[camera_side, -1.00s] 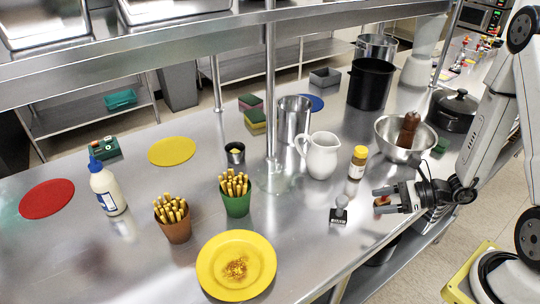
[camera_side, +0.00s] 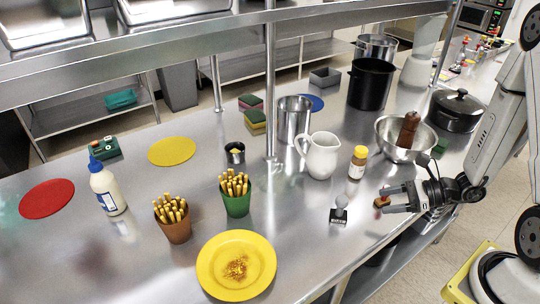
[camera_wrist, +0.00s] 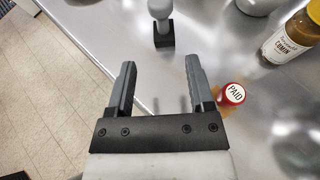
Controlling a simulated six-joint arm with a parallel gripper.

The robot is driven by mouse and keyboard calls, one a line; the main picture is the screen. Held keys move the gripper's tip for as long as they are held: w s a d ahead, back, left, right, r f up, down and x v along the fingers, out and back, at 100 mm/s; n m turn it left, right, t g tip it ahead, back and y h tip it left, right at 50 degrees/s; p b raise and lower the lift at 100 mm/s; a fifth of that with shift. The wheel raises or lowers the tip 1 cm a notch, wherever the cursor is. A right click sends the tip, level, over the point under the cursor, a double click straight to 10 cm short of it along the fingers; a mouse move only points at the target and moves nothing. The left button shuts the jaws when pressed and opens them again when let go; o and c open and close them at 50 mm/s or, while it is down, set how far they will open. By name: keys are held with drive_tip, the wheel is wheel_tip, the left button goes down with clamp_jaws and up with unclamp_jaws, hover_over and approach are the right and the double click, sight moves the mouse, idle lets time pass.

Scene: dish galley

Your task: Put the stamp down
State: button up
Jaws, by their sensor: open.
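A stamp (camera_side: 339,211) with a pale grey knob handle and a black block base stands upright on the steel counter. It also shows at the top of the wrist view (camera_wrist: 162,30), ahead of my gripper. A small red-topped piece marked "PAID" (camera_wrist: 233,94) sits outside the right finger in the wrist view; a small red-brown piece (camera_side: 381,202) shows by my fingertips in the side view. My gripper (camera_side: 384,199) is open, with nothing between its fingers in the wrist view (camera_wrist: 160,66). It is to the right of the grey-handled stamp, apart from it.
A yellow-capped cumin jar (camera_side: 357,163), white pitcher (camera_side: 320,156) and steel bowl (camera_side: 390,145) stand behind my gripper. A yellow plate (camera_side: 215,272) and fry cups (camera_side: 237,204) are to the left. The counter's front edge is close. Bare counter surrounds the grey-handled stamp.

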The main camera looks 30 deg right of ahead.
drive_tip(key=a+n+g, duration=0.1)
drive_tip(key=s+a+n+g, duration=0.1)
drive_tip(key=n, duration=0.1)
drive_tip(key=s+a+n+g+y, duration=0.1)
drive_tip(key=g, duration=0.1)
drive_tip(key=shift+a+r+n, duration=0.4)
wheel_tip(320, 180, up, 7)
drive_tip(key=w+a+n+g+h, duration=0.2)
drive_tip(key=n+h, duration=0.8)
drive_tip(key=n, duration=1.2)
drive_tip(key=shift+f+g+h, duration=0.2)
drive_tip(key=shift+g+h, duration=0.1)
drive_tip(key=shift+g, duration=0.1)
